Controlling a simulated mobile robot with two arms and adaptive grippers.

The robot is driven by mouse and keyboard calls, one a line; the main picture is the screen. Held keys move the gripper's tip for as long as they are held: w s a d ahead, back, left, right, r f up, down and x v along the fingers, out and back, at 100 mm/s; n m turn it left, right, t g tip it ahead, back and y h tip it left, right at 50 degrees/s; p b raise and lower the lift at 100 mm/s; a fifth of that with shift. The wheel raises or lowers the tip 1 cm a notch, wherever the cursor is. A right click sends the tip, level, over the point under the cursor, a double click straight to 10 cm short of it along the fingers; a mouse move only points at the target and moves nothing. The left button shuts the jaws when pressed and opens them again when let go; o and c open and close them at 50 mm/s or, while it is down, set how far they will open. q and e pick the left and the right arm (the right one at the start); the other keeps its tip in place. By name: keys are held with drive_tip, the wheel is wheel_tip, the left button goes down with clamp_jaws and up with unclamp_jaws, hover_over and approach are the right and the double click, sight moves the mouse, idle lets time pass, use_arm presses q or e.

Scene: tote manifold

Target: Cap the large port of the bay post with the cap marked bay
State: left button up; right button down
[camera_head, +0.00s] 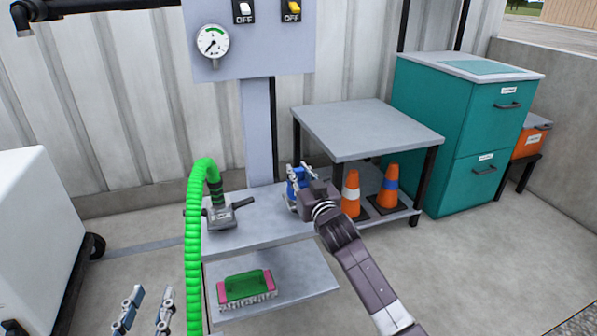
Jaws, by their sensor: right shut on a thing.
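My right gripper (298,180) is shut on a blue thing (294,190) at the right end of a grey shelf. The fingers hide much of it, and I see no marking on it. My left gripper (150,300) is low at the left over the floor, its two fingers apart and empty. A grey post (257,130) with a gauge panel stands behind the shelf; no label on it names a bay. I cannot make out a large port or a cap marked bay.
A green hose (194,240) arches to a grey fitting (222,215) on the upper shelf (265,229). A green and pink brush-like thing (246,287) lies on the lower shelf. Two cones (388,187) stand under a grey table (365,127). A teal cabinet (440,130) is right.

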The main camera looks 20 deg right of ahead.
use_arm(q)
drive_tip(key=shift+d+r+t+h, duration=0.15)
drive_tip(key=shift+r+t, duration=0.25)
drive_tip(key=shift+r, duration=0.45)
drive_tip(key=shift+d+r+t+h, duration=0.1)
drive_tip(key=shift+r+t+h, duration=0.25)
drive_tip(key=shift+r, duration=0.5)
use_arm(e)
drive_tip(key=shift+f, duration=0.55)
drive_tip(key=c, duration=1.6)
unclamp_jaws()
drive_tip(key=shift+f, duration=0.1)
drive_tip(key=shift+s, duration=0.15)
drive_tip(key=s, duration=1.1)
drive_tip(key=shift+s+d, duration=0.2)
drive_tip(key=shift+s, duration=0.2)
drive_tip(key=shift+c, duration=0.8)
